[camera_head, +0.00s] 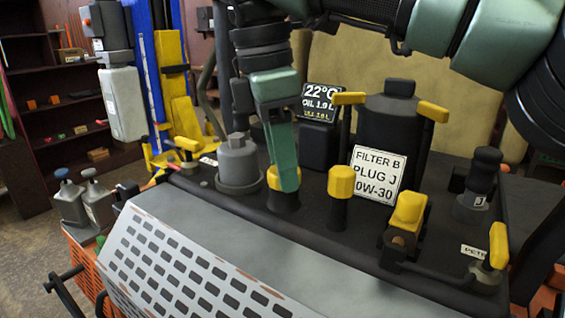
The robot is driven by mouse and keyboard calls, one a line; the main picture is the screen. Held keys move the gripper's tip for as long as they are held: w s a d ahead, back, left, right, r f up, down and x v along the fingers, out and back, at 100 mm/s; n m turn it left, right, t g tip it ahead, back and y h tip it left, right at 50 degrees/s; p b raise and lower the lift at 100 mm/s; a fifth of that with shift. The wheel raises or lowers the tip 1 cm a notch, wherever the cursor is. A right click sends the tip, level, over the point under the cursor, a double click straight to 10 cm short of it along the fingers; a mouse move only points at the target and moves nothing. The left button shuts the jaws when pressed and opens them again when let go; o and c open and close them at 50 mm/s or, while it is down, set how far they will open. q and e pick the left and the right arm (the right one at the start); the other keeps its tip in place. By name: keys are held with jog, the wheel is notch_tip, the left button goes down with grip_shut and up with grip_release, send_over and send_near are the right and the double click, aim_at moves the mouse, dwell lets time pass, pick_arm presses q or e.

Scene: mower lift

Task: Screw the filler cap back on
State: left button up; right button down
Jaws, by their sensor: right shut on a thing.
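My right gripper (285,186) comes down from above and is shut on a yellow cap (271,178), which sits at the top of a black neck (283,202) on the dark engine deck. A green finger covers much of this cap, so I cannot tell whether it is seated or how far it is threaded. My left gripper is not in view.
A grey domed fitting (238,163) stands close left of the gripper. A white card (377,182) reading "FILTER B PLUG J 0W-30" leans before a black canister (388,120). A yellow-topped latch (408,212) and yellow-handled levers crowd the right. The slotted grey panel (190,265) lies in front.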

jog(key=shift+m, duration=0.9)
jog(key=shift+w+d+r+m+g+b, duration=0.1)
jog(key=shift+m+g+b, duration=0.2)
jog(key=shift+m, duration=0.7)
jog(key=c, duration=0.8)
grip_release()
jog(key=shift+o, duration=0.2)
notch_tip(320, 180, up, 8)
jog(key=p, duration=0.7)
